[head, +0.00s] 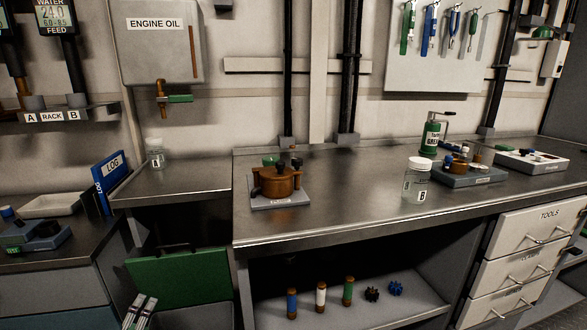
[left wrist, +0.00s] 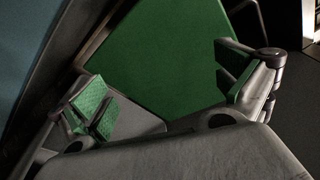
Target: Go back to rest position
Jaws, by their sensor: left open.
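My left gripper (head: 139,312) shows at the bottom left of the head view, in front of the green panel (head: 180,278) under the counter. In the left wrist view my left gripper (left wrist: 163,88) has its two green-padded fingers wide apart with nothing between them. The green panel (left wrist: 155,55) fills the background there; I cannot tell the distance between it and the fingers. My right gripper is in neither view.
Several cylinders and two dark gear-like parts stand on the shelf (head: 330,310) below. Tool drawers (head: 535,235) are at right.

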